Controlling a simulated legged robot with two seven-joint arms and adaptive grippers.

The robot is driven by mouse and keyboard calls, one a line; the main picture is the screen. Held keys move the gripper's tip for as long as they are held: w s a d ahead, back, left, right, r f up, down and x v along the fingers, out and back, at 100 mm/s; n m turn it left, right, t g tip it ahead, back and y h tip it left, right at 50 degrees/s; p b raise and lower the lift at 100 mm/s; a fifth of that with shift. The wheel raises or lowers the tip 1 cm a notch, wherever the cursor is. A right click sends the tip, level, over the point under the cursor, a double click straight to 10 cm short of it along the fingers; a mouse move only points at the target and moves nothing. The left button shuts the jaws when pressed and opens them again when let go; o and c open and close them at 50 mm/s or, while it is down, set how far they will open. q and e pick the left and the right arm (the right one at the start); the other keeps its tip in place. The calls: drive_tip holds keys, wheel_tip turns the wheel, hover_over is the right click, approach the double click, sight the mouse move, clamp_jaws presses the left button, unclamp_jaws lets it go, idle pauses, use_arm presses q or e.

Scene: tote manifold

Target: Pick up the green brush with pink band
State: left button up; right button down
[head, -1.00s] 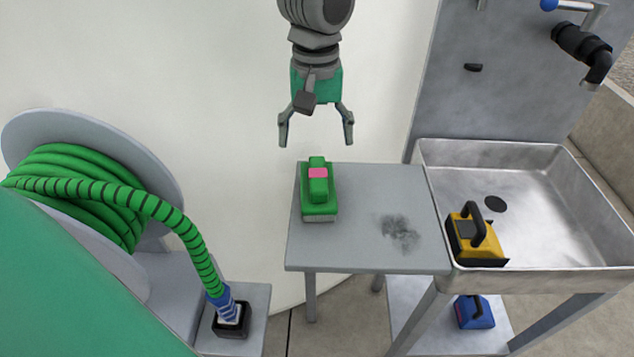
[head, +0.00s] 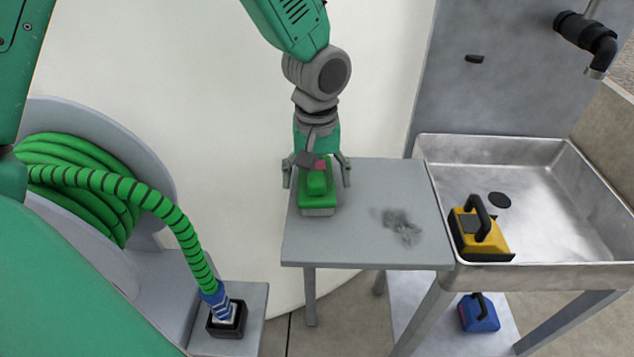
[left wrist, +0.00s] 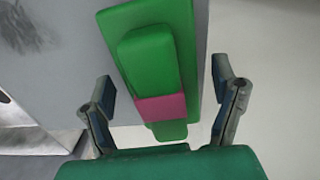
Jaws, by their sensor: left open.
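The green brush with a pink band (head: 317,188) lies on the left part of the grey side table, handle up and pale bristles down. In the left wrist view the brush (left wrist: 150,58) shows its green handle and pink band between the open fingers. My left gripper (head: 317,178) is open above the far end of the brush, with one finger on each side. In the left wrist view my left gripper (left wrist: 165,105) has visible gaps between its fingers and the handle. My right gripper is not in view.
The grey table (head: 350,245) has a dark smudge and is otherwise clear. A metal sink (head: 550,185) on the right holds a yellow brush (head: 485,235). A blue brush (head: 478,313) sits on a lower shelf. A green hose reel (head: 95,190) stands at the left.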

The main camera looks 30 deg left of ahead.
use_arm(q)
drive_tip(key=shift+r, duration=0.1)
drive_tip(key=c, duration=1.3)
wheel_tip(320, 180, up, 10)
drive_tip(key=p, duration=0.2)
drive_tip(key=shift+p, duration=0.35)
